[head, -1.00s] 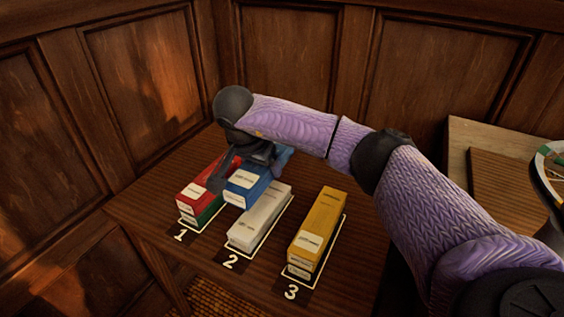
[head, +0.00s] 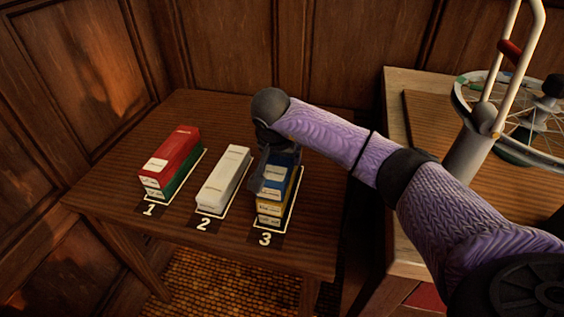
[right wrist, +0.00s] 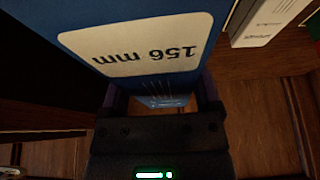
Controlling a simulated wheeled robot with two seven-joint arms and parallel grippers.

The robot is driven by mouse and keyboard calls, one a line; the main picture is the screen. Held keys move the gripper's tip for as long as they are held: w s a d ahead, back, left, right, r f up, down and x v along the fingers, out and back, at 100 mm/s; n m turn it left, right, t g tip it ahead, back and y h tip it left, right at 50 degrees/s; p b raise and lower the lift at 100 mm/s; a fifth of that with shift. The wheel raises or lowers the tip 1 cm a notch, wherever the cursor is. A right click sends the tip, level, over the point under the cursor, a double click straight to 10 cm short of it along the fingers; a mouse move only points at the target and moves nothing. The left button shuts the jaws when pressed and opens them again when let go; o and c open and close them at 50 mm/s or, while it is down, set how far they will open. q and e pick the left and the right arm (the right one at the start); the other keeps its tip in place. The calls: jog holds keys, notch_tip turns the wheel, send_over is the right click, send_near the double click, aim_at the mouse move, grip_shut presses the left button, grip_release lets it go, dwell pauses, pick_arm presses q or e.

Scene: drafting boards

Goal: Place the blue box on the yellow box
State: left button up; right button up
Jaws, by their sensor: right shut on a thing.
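The blue box (head: 273,184) is at spot 3, directly above the yellow box (head: 269,208) and roughly lined up with it. No clear gap shows between them, but I cannot tell for sure that they touch. My right gripper (head: 267,168) is shut on the blue box from above and hides part of its top. In the right wrist view the blue box (right wrist: 200,60) sits between the fingers, with a "156 mm" label facing the camera. The yellow box's far part is hidden. My left gripper is not in view.
A red box (head: 175,150) lies on a green box (head: 185,181) at spot 1. A white box (head: 222,180) lies alone at spot 2. A second table with a spoked wheel (head: 530,120) stands at the right. Wood-panelled walls close off the back and left.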

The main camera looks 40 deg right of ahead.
jog(key=shift+f, duration=0.5)
jog(key=o, duration=1.3)
jog(key=shift+c, duration=0.2)
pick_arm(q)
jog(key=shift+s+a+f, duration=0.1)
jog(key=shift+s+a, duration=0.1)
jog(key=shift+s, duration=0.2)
pick_arm(e)
jog(key=shift+o, duration=0.3)
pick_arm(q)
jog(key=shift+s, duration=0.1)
pick_arm(e)
jog(key=p+v, duration=0.5)
jog(key=v, duration=0.6)
jog(key=shift+r, duration=0.35)
jog(key=shift+s+a+r, duration=0.15)
jog(key=shift+s+r, duration=0.05)
jog(key=shift+r, duration=0.15)
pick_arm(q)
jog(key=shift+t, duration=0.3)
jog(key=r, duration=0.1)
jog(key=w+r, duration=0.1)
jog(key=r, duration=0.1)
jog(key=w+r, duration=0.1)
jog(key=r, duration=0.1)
pick_arm(e)
jog(key=shift+f, duration=0.1)
